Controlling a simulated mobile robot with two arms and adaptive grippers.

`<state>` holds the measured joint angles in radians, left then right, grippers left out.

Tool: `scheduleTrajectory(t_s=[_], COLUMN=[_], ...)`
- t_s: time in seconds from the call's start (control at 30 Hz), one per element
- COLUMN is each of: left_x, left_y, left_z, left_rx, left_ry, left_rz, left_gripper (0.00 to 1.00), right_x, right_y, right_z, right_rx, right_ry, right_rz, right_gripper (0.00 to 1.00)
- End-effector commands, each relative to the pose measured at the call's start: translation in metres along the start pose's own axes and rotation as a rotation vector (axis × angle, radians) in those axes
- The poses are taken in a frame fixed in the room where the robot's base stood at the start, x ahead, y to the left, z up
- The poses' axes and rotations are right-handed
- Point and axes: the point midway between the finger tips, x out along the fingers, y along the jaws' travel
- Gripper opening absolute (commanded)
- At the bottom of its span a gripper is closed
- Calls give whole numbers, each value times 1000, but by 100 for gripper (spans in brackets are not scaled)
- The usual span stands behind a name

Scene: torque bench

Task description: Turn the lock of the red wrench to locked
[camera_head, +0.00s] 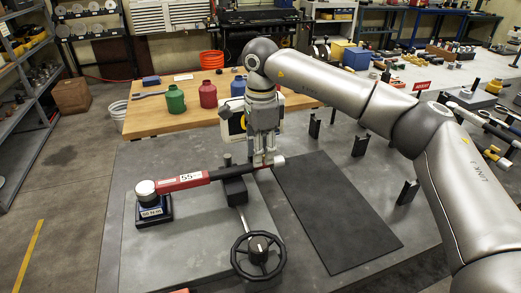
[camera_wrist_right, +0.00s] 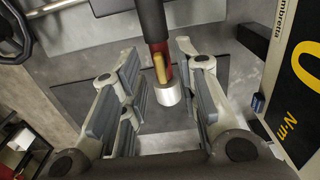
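The red wrench (camera_head: 182,182) lies across the grey bench. Its silver head sits on a black block labelled in white (camera_head: 153,211), and its dark handle rests on a black support (camera_head: 235,190). My right gripper (camera_head: 265,162) is at the handle's far right end, pointing down. In the right wrist view, my right gripper (camera_wrist_right: 160,98) is open, its grey pads on both sides of the handle end with gaps. Between them show a red collar, a brass-coloured piece (camera_wrist_right: 160,68), perhaps the lock, and a silver end cap (camera_wrist_right: 168,93). My left gripper is not in view.
A black handwheel (camera_head: 258,256) stands in front of the support. A dark mat (camera_head: 335,215) lies to the right, with several black upright brackets beyond it. A display with a yellow ring (camera_head: 235,122) stands behind my gripper. Green and red bottles stand on the wooden table (camera_head: 150,112).

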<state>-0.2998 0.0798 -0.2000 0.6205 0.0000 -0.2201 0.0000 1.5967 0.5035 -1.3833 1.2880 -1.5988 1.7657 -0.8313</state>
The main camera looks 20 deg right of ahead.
Motion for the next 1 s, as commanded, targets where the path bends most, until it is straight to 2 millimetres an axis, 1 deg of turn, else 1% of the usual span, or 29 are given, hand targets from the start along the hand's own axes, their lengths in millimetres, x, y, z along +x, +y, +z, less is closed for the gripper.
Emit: scheduleTrajectory(t_s=[0.13, 0.27, 0.5, 0.6, 0.7, 0.83, 1.0], left_x=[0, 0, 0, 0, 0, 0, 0], left_y=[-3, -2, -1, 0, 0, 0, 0], left_z=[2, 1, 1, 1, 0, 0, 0], left_rx=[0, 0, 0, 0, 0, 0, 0], left_ry=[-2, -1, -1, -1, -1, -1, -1], left_rz=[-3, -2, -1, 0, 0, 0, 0], left_gripper=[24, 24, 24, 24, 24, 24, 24], right_x=[-4, -20, -72, -91, -106, -116, -120], right_y=[0, -1, -1, -1, -1, 0, 0], right_z=[0, 1, 1, 1, 0, 0, 0], right_rx=[0, 0, 0, 0, 1, -1, -1], right_ry=[0, -1, -1, -1, 0, 0, 0], right_rz=[-1, -3, -4, -4, -2, 0, 1], right_gripper=[29, 29, 29, 29, 29, 29, 29])
